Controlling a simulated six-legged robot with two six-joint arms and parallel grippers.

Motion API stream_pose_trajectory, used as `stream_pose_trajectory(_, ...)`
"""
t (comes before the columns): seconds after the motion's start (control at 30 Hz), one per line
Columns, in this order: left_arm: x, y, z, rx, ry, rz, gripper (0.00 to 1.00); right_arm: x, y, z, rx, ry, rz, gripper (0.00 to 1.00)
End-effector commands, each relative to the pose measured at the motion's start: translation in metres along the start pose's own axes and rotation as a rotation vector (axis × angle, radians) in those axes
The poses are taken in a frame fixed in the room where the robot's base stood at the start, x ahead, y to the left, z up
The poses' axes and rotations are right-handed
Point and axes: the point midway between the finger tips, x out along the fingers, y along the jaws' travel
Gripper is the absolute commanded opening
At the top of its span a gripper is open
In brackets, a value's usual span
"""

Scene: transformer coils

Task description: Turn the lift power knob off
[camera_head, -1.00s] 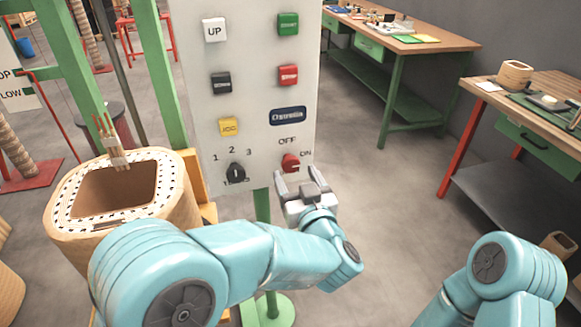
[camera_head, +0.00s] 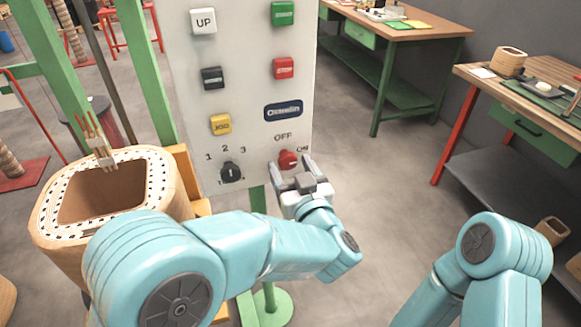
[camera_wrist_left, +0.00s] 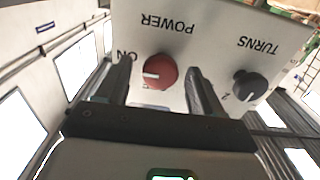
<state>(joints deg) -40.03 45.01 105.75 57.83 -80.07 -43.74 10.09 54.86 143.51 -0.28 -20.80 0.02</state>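The red power knob (camera_head: 288,159) is low on the right of the grey control panel (camera_head: 245,60), under the OFF label and beside the ON label. My left gripper (camera_head: 289,167) is open and close in front of the knob, with its fingers at either side. In the left wrist view, the red knob (camera_wrist_left: 160,72) shows between the two open fingertips (camera_wrist_left: 163,75); its white mark points toward the ON side. I cannot tell whether the fingers touch it. My right arm shows at lower right, but its gripper is not in view.
A black turns knob (camera_head: 231,172) sits left of the red knob. Several push buttons are higher on the panel. A wound coil (camera_head: 160,215) stands at left. Workbenches (camera_head: 400,35) stand at right, with open floor between.

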Motion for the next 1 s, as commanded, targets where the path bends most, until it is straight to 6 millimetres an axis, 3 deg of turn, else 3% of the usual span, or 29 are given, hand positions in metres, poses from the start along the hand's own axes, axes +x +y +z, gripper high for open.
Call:
stream_pose_trajectory(0.03,0.0,0.0,0.0,0.0,0.0,0.0,0.5,0.0,0.0,0.0,0.0,0.0,0.0,0.0)
stream_pose_trajectory(0.13,0.0,0.0,0.0,0.0,0.0,0.0,0.17,0.0,0.0,0.0,0.0,0.0,0.0,0.0)
stream_pose_trajectory(0.17,0.001,0.0,0.0,0.0,0.0,0.0,0.14,0.0,0.0,0.0,0.0,0.0,0.0,0.0)
stream_pose_trajectory(0.57,0.003,-0.001,0.001,-0.07,0.003,-0.001,0.14,0.01,0.004,0.0,0.0,0.0,0.0,0.0)
stream_pose_trajectory(1.0,0.003,0.0,0.004,-0.431,0.003,-0.001,0.14,0.05,0.018,-0.001,0.0,0.0,0.0,0.0)
